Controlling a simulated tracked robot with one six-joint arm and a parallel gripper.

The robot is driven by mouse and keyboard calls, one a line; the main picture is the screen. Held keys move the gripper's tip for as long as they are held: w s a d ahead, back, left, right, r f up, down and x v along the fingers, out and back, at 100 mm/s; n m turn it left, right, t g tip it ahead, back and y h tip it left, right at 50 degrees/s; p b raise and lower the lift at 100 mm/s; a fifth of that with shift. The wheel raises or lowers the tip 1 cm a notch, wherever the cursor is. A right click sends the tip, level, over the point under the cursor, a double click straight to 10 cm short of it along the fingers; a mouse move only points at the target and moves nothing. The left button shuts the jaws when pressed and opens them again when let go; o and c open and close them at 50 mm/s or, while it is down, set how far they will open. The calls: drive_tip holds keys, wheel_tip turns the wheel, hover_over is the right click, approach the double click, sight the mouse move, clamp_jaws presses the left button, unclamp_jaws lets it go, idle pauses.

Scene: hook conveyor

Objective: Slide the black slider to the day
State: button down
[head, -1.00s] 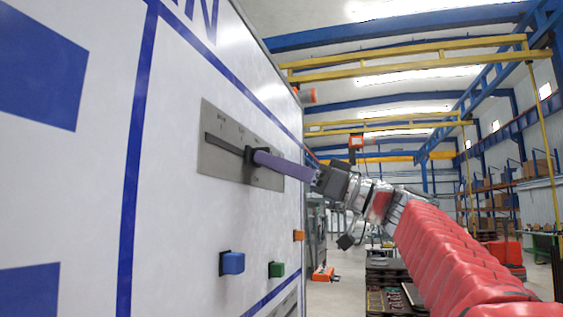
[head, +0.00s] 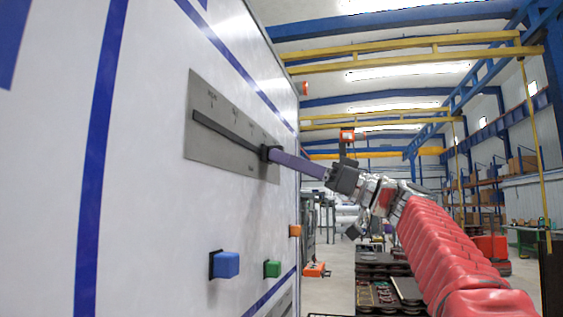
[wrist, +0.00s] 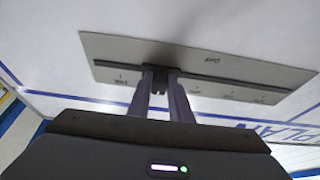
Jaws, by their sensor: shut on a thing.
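The black slider (head: 268,153) sits in the dark slot of a grey plate (head: 210,142) on a white wall panel, well towards the plate's far right end. My gripper (head: 277,158) reaches it with purple fingers and is shut on it. In the wrist view the slider (wrist: 158,74) is between the fingertips of my gripper (wrist: 160,82), left of the middle of the plate (wrist: 125,52). A short stretch of slot lies to its left and a long one to its right. Small labels line the slot; I cannot read them surely.
A dark rack with trays (head: 380,290) stands on the floor at the right, under my arm.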

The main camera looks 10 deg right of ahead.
drive_tip(key=c, duration=1.6)
unclamp_jaws()
drive_tip(key=v, duration=1.3)
drive_tip(key=shift+s+d+f, duration=0.1)
drive_tip(key=shift+d+f, duration=0.15)
drive_tip(key=shift+d, duration=0.05)
